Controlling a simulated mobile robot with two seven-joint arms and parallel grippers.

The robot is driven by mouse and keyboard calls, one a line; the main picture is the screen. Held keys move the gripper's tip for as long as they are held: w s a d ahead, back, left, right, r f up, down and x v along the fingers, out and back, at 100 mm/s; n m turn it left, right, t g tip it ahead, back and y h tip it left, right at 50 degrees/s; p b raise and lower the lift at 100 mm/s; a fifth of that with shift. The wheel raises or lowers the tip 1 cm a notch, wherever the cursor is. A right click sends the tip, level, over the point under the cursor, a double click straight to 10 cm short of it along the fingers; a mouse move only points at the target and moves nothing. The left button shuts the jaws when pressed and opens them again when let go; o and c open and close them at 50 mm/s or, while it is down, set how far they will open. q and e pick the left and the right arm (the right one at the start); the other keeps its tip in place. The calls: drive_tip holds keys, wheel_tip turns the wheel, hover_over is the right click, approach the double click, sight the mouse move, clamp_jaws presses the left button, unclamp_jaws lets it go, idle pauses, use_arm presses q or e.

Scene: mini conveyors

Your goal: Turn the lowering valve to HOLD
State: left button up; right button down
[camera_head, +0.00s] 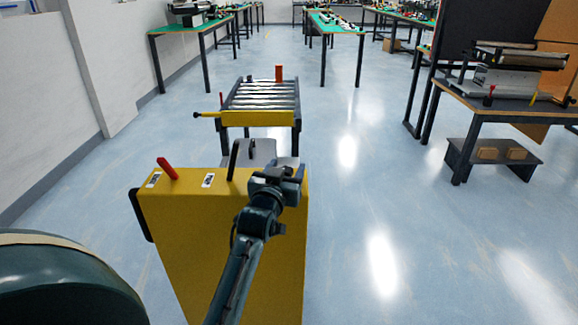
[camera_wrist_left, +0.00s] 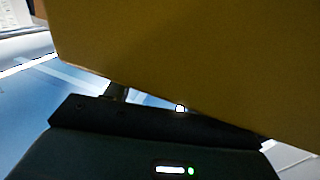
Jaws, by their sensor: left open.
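The yellow cabinet (camera_head: 215,235) stands in front of me. On its top left is a red lever (camera_head: 167,168), leaning up to the left, with a small white label on each side of its base. The label print is too small to read. I take this lever for the lowering valve. A black lever (camera_head: 233,160) stands further right on the cabinet top. My left gripper (camera_head: 288,178) is open and empty over the cabinet's right end, apart from the red lever. In the left wrist view, a yellow-brown surface (camera_wrist_left: 190,65) fills most of the picture. My right gripper is not visible.
A roller table (camera_head: 260,95) with a yellow front bar and an orange-red block stands just behind the cabinet. A workbench (camera_head: 505,103) with a machine is at the right, with a low dark stand beneath it. The blue floor between is clear.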

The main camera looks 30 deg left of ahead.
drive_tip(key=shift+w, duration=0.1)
use_arm(q)
drive_tip(key=shift+c, duration=0.2)
drive_tip(key=c, duration=0.9)
drive_tip(key=shift+a+r+m+h+p, duration=0.1)
drive_tip(key=shift+r+m+h+p, duration=0.2)
drive_tip(key=shift+m+h+p, duration=0.35)
drive_tip(key=shift+m+t+h+p, duration=0.35)
drive_tip(key=shift+m+h, duration=0.1)
drive_tip(key=shift+h, duration=0.5)
drive_tip(key=shift+m+h, duration=0.4)
drive_tip(key=shift+h, duration=0.3)
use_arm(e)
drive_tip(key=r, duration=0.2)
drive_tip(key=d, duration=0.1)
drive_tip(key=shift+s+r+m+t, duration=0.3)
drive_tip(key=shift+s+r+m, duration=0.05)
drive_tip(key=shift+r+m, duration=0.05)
use_arm(q)
drive_tip(key=shift+f, duration=0.1)
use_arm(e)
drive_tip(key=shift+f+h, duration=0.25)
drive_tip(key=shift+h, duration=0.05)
use_arm(q)
drive_tip(key=o, duration=0.9)
drive_tip(key=shift+f, duration=0.1)
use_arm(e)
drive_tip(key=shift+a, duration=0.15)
use_arm(q)
drive_tip(key=shift+o, duration=0.2)
